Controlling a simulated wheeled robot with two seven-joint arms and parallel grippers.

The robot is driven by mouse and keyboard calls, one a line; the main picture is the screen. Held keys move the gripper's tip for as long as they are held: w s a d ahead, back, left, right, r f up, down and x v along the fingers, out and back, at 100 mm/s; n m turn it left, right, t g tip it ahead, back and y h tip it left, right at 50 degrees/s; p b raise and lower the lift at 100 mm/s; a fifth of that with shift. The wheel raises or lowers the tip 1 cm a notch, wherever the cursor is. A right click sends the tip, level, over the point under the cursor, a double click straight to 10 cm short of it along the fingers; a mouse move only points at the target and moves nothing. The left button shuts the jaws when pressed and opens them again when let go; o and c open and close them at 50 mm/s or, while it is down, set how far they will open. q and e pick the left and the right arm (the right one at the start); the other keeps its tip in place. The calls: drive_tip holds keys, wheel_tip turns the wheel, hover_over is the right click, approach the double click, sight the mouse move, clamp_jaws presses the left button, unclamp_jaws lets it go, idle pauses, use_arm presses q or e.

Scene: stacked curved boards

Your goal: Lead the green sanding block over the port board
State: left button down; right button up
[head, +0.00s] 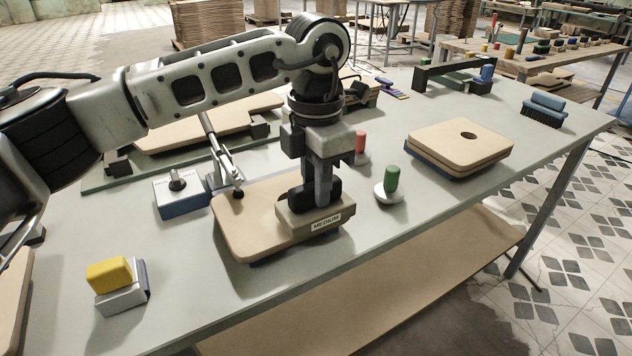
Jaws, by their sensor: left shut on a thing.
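My left gripper (318,195) points down and is shut on a sanding block (325,222) with a "MEDIUM" label on its front face. The block looks tan, not green, and the fingers hide its top. It is over the right part of a pale wooden board (240,228), at or very near its surface; I cannot tell whether they touch. A clamp arm (222,158) reaches to the board's back left. A green-handled tool (392,180) with a round white base stands just right of this board. My right gripper is not in view.
A second board stack (470,146) with a hole lies to the right. A yellow block on a grey holder (120,285) stands front left. A red-handled tool (360,145) stands behind the gripper. A blue brush (545,108) lies far right. The table's front edge is close to the board.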

use_arm(q)
drive_tip(key=shift+r, duration=0.3)
drive_tip(key=shift+r+p, duration=2.05)
drive_tip(key=shift+r, duration=1.05)
drive_tip(key=shift+f, duration=0.1)
